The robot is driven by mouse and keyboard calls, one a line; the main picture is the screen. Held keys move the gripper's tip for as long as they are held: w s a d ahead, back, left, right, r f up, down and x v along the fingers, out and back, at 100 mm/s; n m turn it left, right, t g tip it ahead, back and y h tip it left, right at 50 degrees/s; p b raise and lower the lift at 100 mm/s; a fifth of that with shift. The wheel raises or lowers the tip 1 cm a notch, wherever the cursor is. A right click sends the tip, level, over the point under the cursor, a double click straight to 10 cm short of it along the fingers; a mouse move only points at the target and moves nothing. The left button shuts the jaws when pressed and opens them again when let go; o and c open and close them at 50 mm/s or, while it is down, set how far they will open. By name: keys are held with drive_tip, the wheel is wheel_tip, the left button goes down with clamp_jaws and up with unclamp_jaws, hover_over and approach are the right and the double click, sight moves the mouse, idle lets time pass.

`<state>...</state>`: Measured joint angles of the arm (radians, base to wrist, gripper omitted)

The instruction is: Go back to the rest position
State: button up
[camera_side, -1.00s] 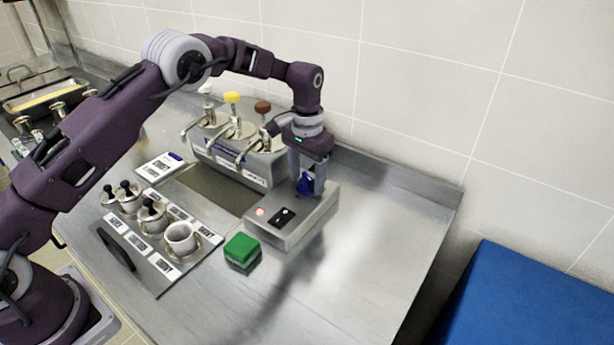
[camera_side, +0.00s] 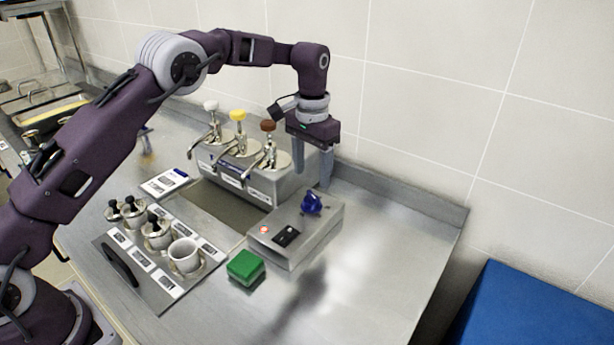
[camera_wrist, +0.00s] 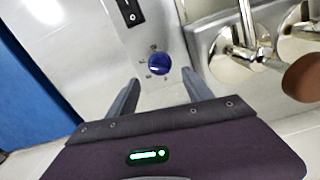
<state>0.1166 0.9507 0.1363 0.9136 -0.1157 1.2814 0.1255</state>
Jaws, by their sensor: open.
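My gripper (camera_side: 313,172) is open and empty, fingers pointing down, above and a little behind the blue knob (camera_side: 311,203). The knob sits on top of a grey control box (camera_side: 330,219) with a lit red light and a black switch. In the wrist view the blue knob (camera_wrist: 158,64) shows ahead of my open fingers (camera_wrist: 160,92), with clear space between them and the knob.
A pump dispenser (camera_side: 262,178) with white, yellow and brown tops stands left of the box. A green block (camera_side: 245,267) lies in front of it. The counter's right side is clear.

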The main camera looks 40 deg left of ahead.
drive_tip(key=s+a+r+n+t, duration=0.1)
drive_tip(key=s+a+r+t, duration=0.15)
drive_tip(key=s+r, duration=1.3)
drive_tip(key=s+a+f+t, duration=0.1)
drive_tip(key=s+t, duration=0.2)
drive_tip(key=s, duration=1.9)
drive_tip(key=shift+s, duration=0.4)
